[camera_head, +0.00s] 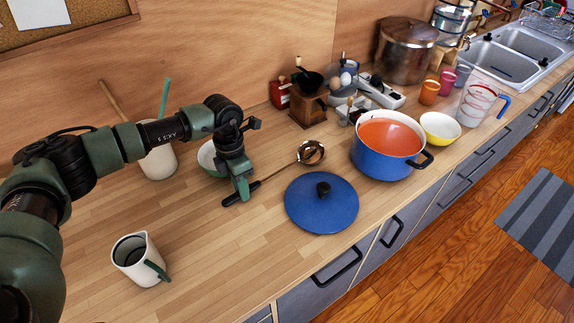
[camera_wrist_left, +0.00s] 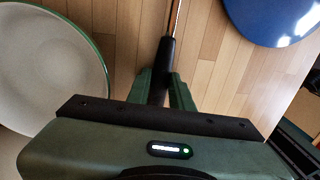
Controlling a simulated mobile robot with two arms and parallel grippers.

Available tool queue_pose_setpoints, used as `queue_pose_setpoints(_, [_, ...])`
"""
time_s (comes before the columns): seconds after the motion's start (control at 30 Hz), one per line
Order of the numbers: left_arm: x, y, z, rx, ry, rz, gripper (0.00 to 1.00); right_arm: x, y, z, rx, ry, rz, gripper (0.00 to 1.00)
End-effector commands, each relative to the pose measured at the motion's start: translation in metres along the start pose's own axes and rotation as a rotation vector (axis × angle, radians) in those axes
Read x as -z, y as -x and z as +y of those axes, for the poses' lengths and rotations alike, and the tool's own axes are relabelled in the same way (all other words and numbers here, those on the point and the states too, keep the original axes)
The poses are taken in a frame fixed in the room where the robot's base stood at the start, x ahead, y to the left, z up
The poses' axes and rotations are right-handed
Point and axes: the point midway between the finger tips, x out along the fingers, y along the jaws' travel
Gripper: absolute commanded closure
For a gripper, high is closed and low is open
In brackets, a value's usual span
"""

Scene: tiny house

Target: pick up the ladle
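The ladle has a metal bowl (camera_head: 311,152) and a long thin handle with a black grip, and it lies on or just above the wooden counter. My left gripper (camera_head: 243,190) reaches down over the black grip. In the left wrist view the black grip (camera_wrist_left: 166,58) runs between the two green fingers (camera_wrist_left: 163,92), which sit close against it on both sides. The gripper looks shut on the ladle's grip. The right gripper is not in view.
A blue lid (camera_head: 321,203) lies right of the ladle, near the counter edge. A blue pot (camera_head: 385,165) stands beyond it. A green-rimmed bowl (camera_head: 207,157) is close behind my gripper. A white pitcher (camera_head: 138,262) stands front left. The counter between pitcher and lid is clear.

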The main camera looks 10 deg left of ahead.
Motion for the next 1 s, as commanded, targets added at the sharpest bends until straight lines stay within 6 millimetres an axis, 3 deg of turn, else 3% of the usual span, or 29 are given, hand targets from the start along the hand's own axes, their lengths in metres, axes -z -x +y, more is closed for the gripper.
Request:
queue_pose_setpoints(0.1, [0.0, 0.0, 0.0, 0.0, 0.0, 0.0, 0.81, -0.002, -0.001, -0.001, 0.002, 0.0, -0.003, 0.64])
queue_pose_setpoints(0.17, [0.0, 0.0, 0.0, 0.0, 0.0, 0.0, 0.98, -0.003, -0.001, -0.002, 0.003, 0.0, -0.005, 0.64])
queue_pose_setpoints(0.2, [0.0, 0.0, 0.0, 0.0, 0.0, 0.0, 1.0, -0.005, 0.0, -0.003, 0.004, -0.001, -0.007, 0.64])
queue_pose_setpoints(0.67, [-0.001, 0.008, -0.001, -0.001, 0.0, -0.003, 1.0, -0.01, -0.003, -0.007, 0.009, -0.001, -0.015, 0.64])
queue_pose_setpoints(0.87, [-0.002, 0.036, -0.004, -0.003, -0.002, -0.006, 1.0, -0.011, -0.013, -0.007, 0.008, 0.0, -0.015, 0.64])
queue_pose_setpoints(1.0, [-0.002, 0.072, -0.008, -0.004, -0.002, -0.007, 1.0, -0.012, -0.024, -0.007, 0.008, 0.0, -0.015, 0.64])
